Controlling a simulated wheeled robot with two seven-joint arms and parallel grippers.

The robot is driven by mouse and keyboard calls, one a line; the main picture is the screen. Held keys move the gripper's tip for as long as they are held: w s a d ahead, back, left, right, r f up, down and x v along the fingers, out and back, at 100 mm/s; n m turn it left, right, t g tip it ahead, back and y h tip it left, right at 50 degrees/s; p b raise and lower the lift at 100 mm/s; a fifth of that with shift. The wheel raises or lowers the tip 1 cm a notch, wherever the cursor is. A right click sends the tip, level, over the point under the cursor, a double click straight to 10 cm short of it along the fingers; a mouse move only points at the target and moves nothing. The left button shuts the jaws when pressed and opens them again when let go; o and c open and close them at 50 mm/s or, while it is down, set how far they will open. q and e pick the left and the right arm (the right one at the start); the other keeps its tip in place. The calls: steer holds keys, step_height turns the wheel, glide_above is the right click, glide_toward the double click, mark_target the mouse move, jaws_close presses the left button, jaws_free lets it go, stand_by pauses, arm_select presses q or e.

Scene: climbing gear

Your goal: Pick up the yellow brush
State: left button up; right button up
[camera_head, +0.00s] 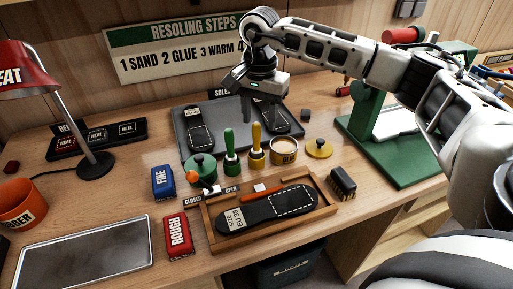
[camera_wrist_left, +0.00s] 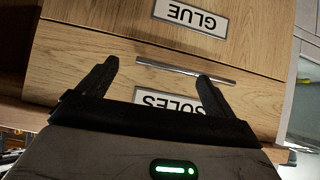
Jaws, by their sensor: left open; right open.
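The yellow brush (camera_head: 256,147) stands upright in a holder near the middle of the bench, handle up, between the green brush (camera_head: 231,150) and the open yellow glue tin (camera_head: 284,151). My right gripper (camera_head: 262,112) is open, points down, and is just above and behind the yellow handle in the picture; I cannot tell whether it touches. My left gripper (camera_wrist_left: 155,75) shows only in the left wrist view, open and empty, in front of wooden drawers labelled GLUE and SOLES.
A green lidded pot (camera_head: 202,168) stands left of the brushes; a yellow lid (camera_head: 319,148) lies to their right. A dark sole mat (camera_head: 180,130) lies behind. A wooden tray (camera_head: 222,240) with a sole is in front. A green press (camera_head: 365,125) stands right.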

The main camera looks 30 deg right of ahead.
mark_target(257, 149)
steer(key=f+b, duration=0.2)
steer(key=f, duration=0.1)
steer(key=f+b, duration=0.1)
steer(key=f, duration=0.1)
steer(key=shift+s+a+f, duration=0.15)
steer(key=shift+a, duration=0.25)
jaws_close()
